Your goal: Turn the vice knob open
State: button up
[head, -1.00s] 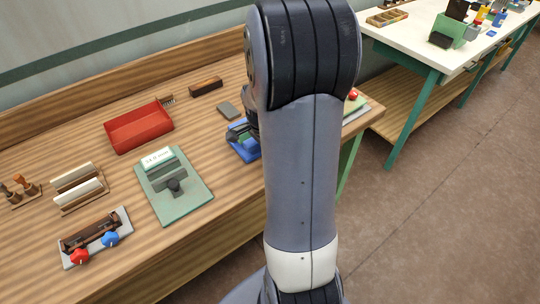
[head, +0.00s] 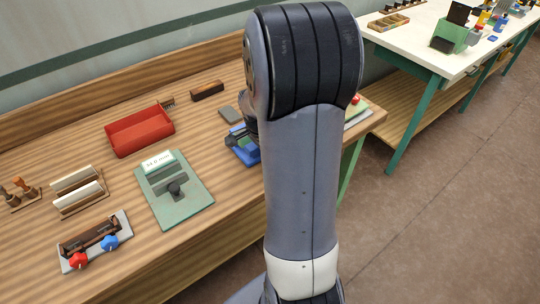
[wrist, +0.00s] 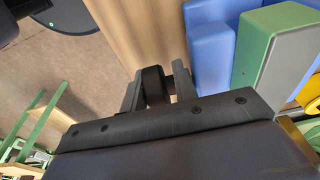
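The blue vice (head: 244,152) is on the wooden bench in the head view, mostly hidden behind my arm. In the wrist view its blue body (wrist: 208,55) is at the upper right, with a green block (wrist: 270,48) beside it. A dark rounded piece, seemingly the vice knob (wrist: 152,82), lies between the two grey fingers of my gripper (wrist: 156,90). The fingers stand apart on either side of it. A small gap seems to show near the right finger, but I cannot tell whether they press on it. The knob is hidden in the head view.
A green gauge-like plate (head: 193,207) with a white label stands left of the vice. A red tray (head: 140,132), a grey block (head: 229,114) and a fixture with red and blue knobs (head: 95,243) are also on the bench. A white table (head: 425,45) stands at the right.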

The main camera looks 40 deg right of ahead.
jog(key=shift+r, duration=0.1)
notch_tip(320, 180, up, 10)
jog(key=a, duration=0.2)
jog(key=shift+r, duration=0.2)
jog(key=shift+s, duration=0.1)
jog(key=f, duration=0.3)
jog(key=d+f, duration=0.1)
jog(key=f, duration=0.6)
jog(key=shift+d+f, duration=0.1)
jog(key=shift+d, duration=0.3)
jog(key=shift+d+f, duration=0.1)
jog(key=shift+f, duration=0.2)
jog(key=shift+r+p, duration=0.1)
jog(key=shift+p, duration=0.2)
jog(key=shift+y, duration=0.3)
jog(key=shift+f+b, duration=0.2)
jog(key=shift+b, duration=0.25)
